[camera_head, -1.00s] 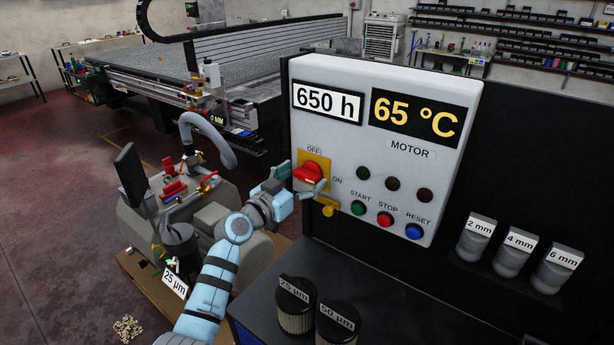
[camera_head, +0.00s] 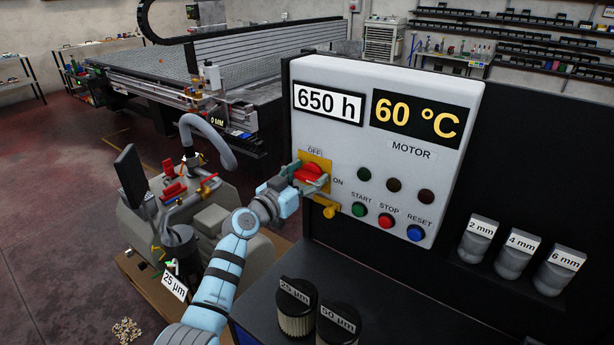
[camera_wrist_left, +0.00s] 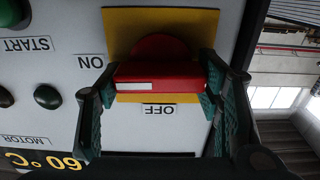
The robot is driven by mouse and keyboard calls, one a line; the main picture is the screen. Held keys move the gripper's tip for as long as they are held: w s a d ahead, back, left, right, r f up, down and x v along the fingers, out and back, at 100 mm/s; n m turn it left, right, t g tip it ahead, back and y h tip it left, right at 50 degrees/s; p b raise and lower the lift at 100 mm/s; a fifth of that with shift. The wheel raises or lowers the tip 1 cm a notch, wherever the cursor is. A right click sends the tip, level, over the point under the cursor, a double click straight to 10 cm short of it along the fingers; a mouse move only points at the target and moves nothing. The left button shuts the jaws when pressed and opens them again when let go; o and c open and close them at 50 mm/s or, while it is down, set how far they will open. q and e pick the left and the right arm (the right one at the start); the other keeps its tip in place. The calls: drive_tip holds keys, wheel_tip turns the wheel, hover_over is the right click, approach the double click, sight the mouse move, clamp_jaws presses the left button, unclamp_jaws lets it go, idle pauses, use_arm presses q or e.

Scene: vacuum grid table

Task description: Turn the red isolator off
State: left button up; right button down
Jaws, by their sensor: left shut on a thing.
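The red isolator (camera_head: 311,172) is a rotary handle on a yellow plate (camera_head: 325,163) on the light grey control panel. OFF is printed above it and ON to its right. My left gripper (camera_head: 307,179) is shut on the handle. In the left wrist view the red handle (camera_wrist_left: 175,71) lies level between the two green fingers of the left gripper (camera_wrist_left: 157,68), one at each end. A white mark on the handle is at its ON-side end. The labels appear upside down there. My right gripper is not in view.
Green START (camera_head: 359,209), red STOP (camera_head: 386,221) and blue RESET (camera_head: 415,233) buttons sit right of and below the isolator. A yellow padlock-like part (camera_head: 331,211) hangs just below it. Dark filters (camera_head: 296,307) stand on the bench in front. The temperature display (camera_head: 416,116) reads 60 °C.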

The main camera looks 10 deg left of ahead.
use_arm(q)
drive_tip(key=shift+n, duration=0.3)
drive_tip(key=n, duration=0.3)
drive_tip(key=shift+f, duration=0.1)
drive_tip(key=n, duration=0.4)
drive_tip(key=shift+a, duration=0.15)
drive_tip(key=n, duration=0.5)
drive_tip(key=shift+p, duration=0.35)
drive_tip(key=n+p, duration=0.1)
drive_tip(key=n, duration=0.4)
drive_tip(key=shift+f, duration=0.2)
drive_tip(key=o, duration=1.2)
drive_tip(key=shift+w, duration=0.1)
